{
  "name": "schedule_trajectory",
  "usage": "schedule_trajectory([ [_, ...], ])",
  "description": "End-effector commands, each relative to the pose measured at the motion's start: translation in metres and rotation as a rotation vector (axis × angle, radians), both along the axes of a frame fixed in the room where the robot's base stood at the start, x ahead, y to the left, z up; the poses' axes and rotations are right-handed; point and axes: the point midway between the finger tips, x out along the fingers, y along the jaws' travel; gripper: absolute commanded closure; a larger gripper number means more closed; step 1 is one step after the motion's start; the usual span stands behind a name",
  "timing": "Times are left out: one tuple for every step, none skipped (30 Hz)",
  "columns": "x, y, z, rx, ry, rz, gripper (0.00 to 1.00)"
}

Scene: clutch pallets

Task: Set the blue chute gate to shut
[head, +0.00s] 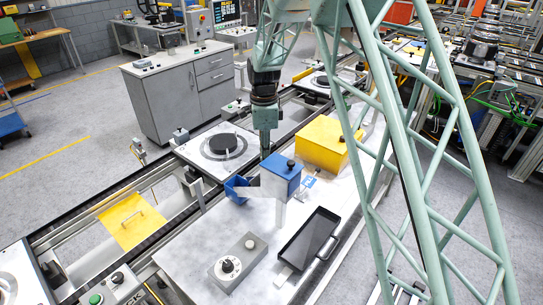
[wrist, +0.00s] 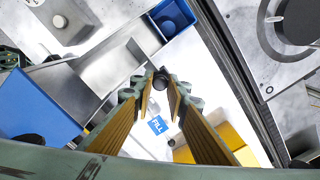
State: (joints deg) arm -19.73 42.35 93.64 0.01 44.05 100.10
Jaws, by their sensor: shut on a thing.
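The blue chute box (head: 281,177) with a black knob on top stands on the white bench; its blue top also fills the left of the wrist view (wrist: 35,103). A grey metal chute (wrist: 112,68) runs beside it toward a small open blue bin (head: 236,188), which also shows in the wrist view (wrist: 172,16). My gripper (head: 265,154) reaches down behind the blue box. In the wrist view my gripper (wrist: 161,88) is shut on a round black handle knob (wrist: 160,80). I cannot tell the gate plate's position; the knob is hidden in the head view.
A yellow box (head: 322,143) stands close behind the blue one. A blue FILL label (wrist: 158,125) lies near the knob. A black tray (head: 309,246) and a grey control box (head: 238,262) stand in front. A conveyor with a pallet (head: 220,148) runs along the left.

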Motion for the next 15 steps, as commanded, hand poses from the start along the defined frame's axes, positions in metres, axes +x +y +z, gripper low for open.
schedule_trajectory([
  [-0.007, 0.005, -0.001, 0.000, -0.001, 0.003, 1.00],
  [-0.010, 0.008, -0.001, 0.000, -0.001, 0.002, 1.00],
  [-0.014, 0.010, -0.001, 0.000, 0.000, 0.002, 1.00],
  [-0.016, 0.011, -0.001, 0.000, 0.000, 0.001, 1.00],
  [-0.017, 0.012, -0.001, 0.000, 0.000, 0.001, 1.00],
  [-0.019, 0.013, -0.001, 0.000, -0.001, 0.001, 1.00],
  [-0.019, 0.014, 0.000, 0.000, -0.001, 0.000, 1.00],
  [-0.020, 0.014, 0.000, 0.000, -0.001, 0.000, 1.00],
  [-0.020, 0.015, 0.000, 0.000, 0.000, 0.000, 1.00],
  [-0.020, 0.015, 0.000, 0.000, 0.000, 0.000, 1.00],
  [-0.020, 0.014, 0.000, 0.000, 0.000, 0.000, 1.00],
  [-0.021, 0.015, 0.000, 0.000, 0.000, 0.000, 1.00],
  [-0.021, 0.015, 0.000, 0.000, 0.001, 0.000, 1.00],
  [-0.021, 0.015, 0.000, 0.000, 0.001, 0.000, 1.00],
  [-0.021, 0.015, 0.000, 0.000, 0.001, 0.000, 1.00],
])
